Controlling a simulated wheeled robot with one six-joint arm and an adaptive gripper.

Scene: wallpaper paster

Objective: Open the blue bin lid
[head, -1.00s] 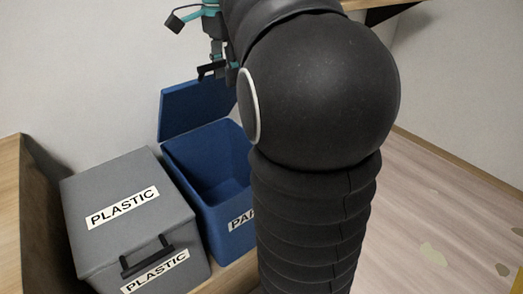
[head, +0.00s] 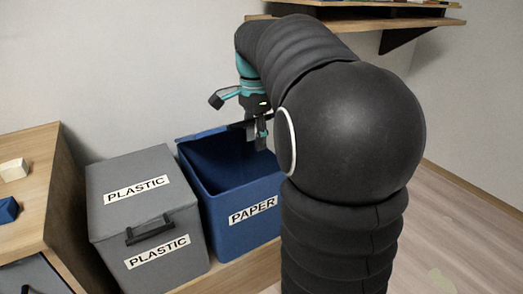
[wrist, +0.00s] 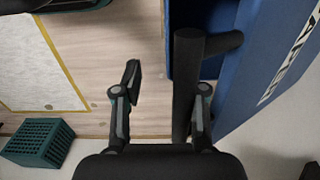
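The blue bin (head: 235,205) is labelled PAPER and stands against the wall, right of the grey bin. It is open at the top, and its dark inside shows. Its lid (head: 203,132) is swung up and back, and only a thin strip of it shows behind the rim. My gripper (head: 262,132) is above the bin's back edge, partly hidden by my arm. In the wrist view my gripper (wrist: 165,90) has its fingers apart. The dark lid handle (wrist: 187,90) lies between them, close to the right finger. The blue labelled panel (wrist: 270,70) is at the right.
A grey bin (head: 112,215) labelled PLASTIC, lid shut, stands directly left. A wooden cabinet (head: 30,150) is at far left. A wall shelf (head: 370,22) is at upper right. A green crate (wrist: 40,140) shows on the wrist view's left.

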